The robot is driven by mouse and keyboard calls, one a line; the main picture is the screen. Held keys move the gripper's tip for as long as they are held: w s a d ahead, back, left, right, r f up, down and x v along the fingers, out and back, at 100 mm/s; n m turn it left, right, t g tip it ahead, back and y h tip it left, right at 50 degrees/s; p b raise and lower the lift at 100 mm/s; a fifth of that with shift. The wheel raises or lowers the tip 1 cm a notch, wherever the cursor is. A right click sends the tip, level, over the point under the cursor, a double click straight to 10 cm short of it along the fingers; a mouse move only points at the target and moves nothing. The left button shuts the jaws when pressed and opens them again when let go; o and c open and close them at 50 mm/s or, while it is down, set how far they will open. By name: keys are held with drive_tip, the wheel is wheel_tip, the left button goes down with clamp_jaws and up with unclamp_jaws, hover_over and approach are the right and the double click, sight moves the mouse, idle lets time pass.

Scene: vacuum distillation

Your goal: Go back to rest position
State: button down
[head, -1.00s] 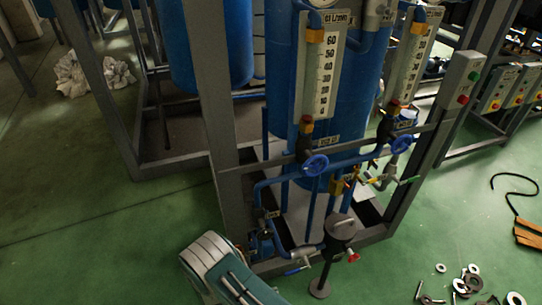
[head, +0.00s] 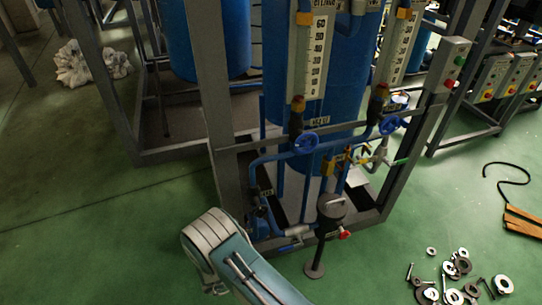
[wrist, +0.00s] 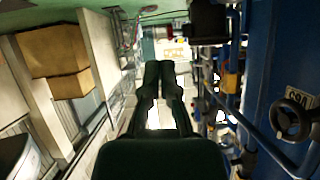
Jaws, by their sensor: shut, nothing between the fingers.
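My gripper (wrist: 160,75) shows in the wrist view as two dark fingers drawn together, with nothing between them. It points away into the room and touches nothing that I can see. In the head view only my teal and grey arm shows at the bottom, in front of the distillation frame; the gripper itself is out of that view. The grey frame (head: 212,110) holds a blue tank (head: 335,110) with scale gauges, blue pipes and blue handwheels (head: 305,143). In the wrist view a handwheel (wrist: 297,117) and blue pipework stand to the right of my gripper.
Washers and bolts (head: 460,275) lie on the green floor at the right, near an orange-brown piece (head: 523,222) and a black cable (head: 510,175). Crumpled white material (head: 88,65) lies back left. The left floor is clear. Cardboard boxes (wrist: 58,60) show in the wrist view.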

drive_tip(key=w+a+r+n+t+y, duration=0.15)
drive_tip(key=w+r+y, duration=0.25)
drive_tip(key=w+r, duration=0.4)
drive_tip(key=w+a+r+n+t+y, duration=0.1)
drive_tip(key=w+a+r+t+y, duration=0.2)
drive_tip(key=w+r, duration=0.6)
wheel_tip(320, 180, up, 19)
drive_tip(key=s+d+n+y, duration=0.1)
drive_tip(key=s+n+y, duration=0.1)
drive_tip(key=n+y, duration=0.3)
drive_tip(key=s+d+r+n+g+y, duration=0.1)
drive_tip(key=s+d+r+n+y, duration=0.1)
drive_tip(key=s+d+r, duration=0.3)
drive_tip(key=s+d+r+n+g+y, duration=0.1)
drive_tip(key=s+d+r+n+y, duration=0.15)
drive_tip(key=s+r, duration=0.45)
drive_tip(key=s+d+n+g+h, duration=0.1)
drive_tip(key=s+d+h, duration=0.1)
drive_tip(key=s+d, duration=0.4)
drive_tip(key=s+d+r+n+g+h, duration=0.1)
drive_tip(key=s+d+h, duration=0.2)
drive_tip(key=s+d, duration=0.4)
drive_tip(key=s, duration=0.5)
drive_tip(key=shift+s+d+r, duration=0.15)
drive_tip(key=shift+s+r, duration=0.15)
drive_tip(key=shift+s, duration=0.05)
